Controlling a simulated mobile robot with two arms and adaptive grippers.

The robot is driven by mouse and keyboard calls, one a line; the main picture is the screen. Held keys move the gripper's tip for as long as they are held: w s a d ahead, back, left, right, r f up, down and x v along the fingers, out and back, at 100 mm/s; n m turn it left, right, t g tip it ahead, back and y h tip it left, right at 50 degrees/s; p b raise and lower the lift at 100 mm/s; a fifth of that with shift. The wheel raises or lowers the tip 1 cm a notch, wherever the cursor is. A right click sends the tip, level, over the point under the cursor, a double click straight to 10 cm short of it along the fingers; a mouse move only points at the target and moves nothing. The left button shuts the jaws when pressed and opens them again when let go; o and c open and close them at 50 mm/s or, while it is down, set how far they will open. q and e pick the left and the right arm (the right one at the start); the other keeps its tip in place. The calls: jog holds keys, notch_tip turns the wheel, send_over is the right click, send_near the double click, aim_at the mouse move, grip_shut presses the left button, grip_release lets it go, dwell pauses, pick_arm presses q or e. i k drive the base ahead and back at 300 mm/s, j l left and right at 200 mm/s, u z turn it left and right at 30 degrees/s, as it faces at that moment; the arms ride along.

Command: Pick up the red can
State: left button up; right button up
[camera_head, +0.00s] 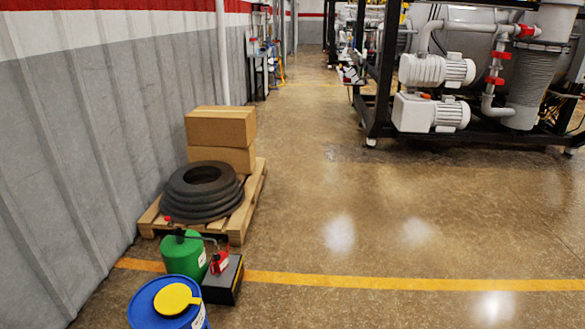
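A small red can (219,262) with a pale label is at the lower left, close to the right side of a green container (184,254). It appears to stand on or against a dark box (225,279); I cannot tell which. A thin dark spout or handle reaches across above the green container near the can, and I cannot tell which thing it belongs to. Neither of my grippers is in view.
A blue drum (145,310) with a yellow lid stands in front. Behind are a wooden pallet (238,230), black tires (203,190) and cardboard boxes (220,127), along the grey wall (90,130). Furnace machinery (430,70) stands right. The middle floor (340,210) is clear.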

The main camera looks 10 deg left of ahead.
aim_at(221, 262)
jog(key=i+l+u, duration=0.1)
jog(key=i, duration=1)
jog(key=i+l, duration=0.15)
jog(key=i, duration=0.9)
jog(key=j+u, duration=0.05)
